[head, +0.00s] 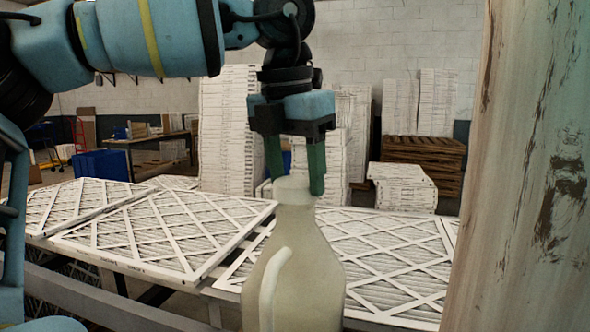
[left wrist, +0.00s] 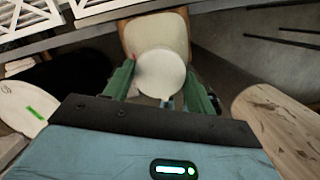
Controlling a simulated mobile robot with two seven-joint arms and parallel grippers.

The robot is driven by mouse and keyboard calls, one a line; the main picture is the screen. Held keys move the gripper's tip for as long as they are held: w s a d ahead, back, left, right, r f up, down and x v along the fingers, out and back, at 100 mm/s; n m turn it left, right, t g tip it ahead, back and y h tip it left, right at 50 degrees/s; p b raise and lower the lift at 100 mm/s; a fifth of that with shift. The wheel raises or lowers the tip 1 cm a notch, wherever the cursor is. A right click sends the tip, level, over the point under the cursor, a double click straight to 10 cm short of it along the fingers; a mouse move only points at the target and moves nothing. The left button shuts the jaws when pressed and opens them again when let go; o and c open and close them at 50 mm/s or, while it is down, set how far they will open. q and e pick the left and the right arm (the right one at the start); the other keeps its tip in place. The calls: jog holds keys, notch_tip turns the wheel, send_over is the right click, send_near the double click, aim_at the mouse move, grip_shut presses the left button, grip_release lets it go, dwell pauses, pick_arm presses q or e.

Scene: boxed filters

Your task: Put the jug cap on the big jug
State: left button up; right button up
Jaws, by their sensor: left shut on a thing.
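The big jug (head: 293,275) is pale and cloudy, with a side handle, and stands upright in the lower middle of the head view. It also shows behind the cap in the left wrist view (left wrist: 155,35). The round white jug cap (left wrist: 160,72) is at the jug's neck; it shows as a pale disc in the head view (head: 293,184). My left gripper (head: 296,178) points down over the neck, its green fingers on either side of the cap and shut on it. I cannot tell whether the cap is fully seated. My right gripper is not in view.
A worn wooden surface (head: 520,170) fills the right side close by. White-framed filters (head: 150,228) lie flat on a table behind the jug. Stacks of filters (head: 228,130) stand farther back. The left wrist view shows a pale rounded object with a green label (left wrist: 25,108).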

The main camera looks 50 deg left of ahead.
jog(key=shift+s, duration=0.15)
pick_arm(q)
jog(key=shift+f, duration=0.15)
jog(key=shift+f, duration=0.15)
jog(key=shift+f+b, duration=0.3)
jog(key=shift+f, duration=0.05)
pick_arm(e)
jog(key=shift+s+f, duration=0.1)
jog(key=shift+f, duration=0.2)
pick_arm(q)
jog(key=shift+f+b, duration=0.3)
jog(key=shift+f, duration=0.4)
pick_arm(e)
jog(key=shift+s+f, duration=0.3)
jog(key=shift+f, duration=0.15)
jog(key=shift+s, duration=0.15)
pick_arm(q)
jog(key=o, duration=1.4)
jog(key=shift+o, duration=0.2)
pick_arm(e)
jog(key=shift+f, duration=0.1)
